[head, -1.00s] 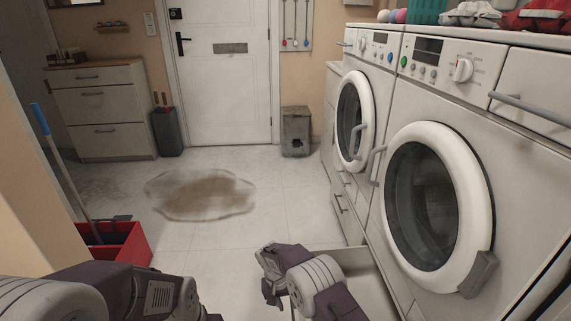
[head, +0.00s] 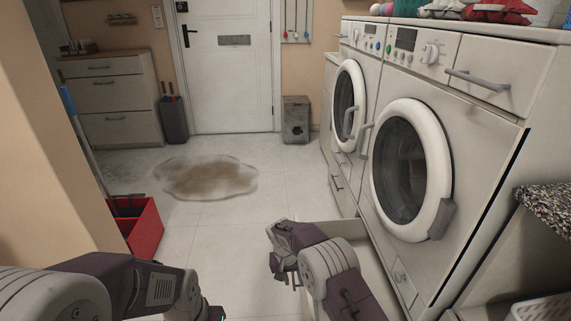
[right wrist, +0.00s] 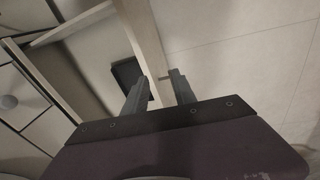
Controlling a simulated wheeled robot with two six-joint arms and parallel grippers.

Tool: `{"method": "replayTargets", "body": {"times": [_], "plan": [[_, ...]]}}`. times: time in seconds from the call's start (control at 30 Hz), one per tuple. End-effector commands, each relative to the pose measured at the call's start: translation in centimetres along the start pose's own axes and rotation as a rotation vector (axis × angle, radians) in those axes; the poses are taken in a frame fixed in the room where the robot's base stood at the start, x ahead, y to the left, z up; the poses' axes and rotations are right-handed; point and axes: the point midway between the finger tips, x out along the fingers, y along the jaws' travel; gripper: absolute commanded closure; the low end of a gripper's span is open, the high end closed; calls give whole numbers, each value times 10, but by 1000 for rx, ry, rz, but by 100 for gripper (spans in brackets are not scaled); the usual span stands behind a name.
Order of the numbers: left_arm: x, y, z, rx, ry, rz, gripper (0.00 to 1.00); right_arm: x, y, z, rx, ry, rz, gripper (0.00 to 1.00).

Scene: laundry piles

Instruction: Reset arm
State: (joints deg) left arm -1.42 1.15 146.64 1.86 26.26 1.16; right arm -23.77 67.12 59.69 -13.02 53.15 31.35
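My right gripper (head: 282,268) is at the lower middle of the head view, in front of an open pale drawer (head: 350,229) low under the machines. In the right wrist view its two dark fingers (right wrist: 160,88) stand apart. The pale edge of the drawer (right wrist: 141,35) runs between or just beyond them; whether they touch it I cannot tell. A dark flat piece (right wrist: 128,76) shows beside the left finger. My left arm reaches in at the lower left of the head view, but its gripper fingers are cut off by the bottom edge.
Two front-loading machines (head: 412,165) line the right side, with laundry (head: 495,13) on top. A speckled counter (head: 548,200) is at far right. A red bin (head: 141,229) stands left by a wall corner. A brown puddle (head: 207,178) lies on otherwise clear floor.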

Motion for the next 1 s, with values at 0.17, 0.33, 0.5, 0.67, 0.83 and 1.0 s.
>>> {"method": "replayTargets", "body": {"times": [0.17,0.33,0.5,0.67,0.83,1.0], "plan": [[-4,0,0,0,0,0,64,-49,33,-20,70,45,-19,68],[-9,0,-1,0,0,0,64,-104,82,-18,162,67,-44,68],[-15,0,-1,0,0,0,64,-159,142,22,237,79,-81,68],[-19,0,-2,0,0,0,64,-183,180,98,256,75,-121,68],[-21,0,-2,0,0,0,64,-176,188,173,220,49,-150,68],[-20,0,-2,0,0,0,64,-146,177,248,113,-29,-172,68]]}}
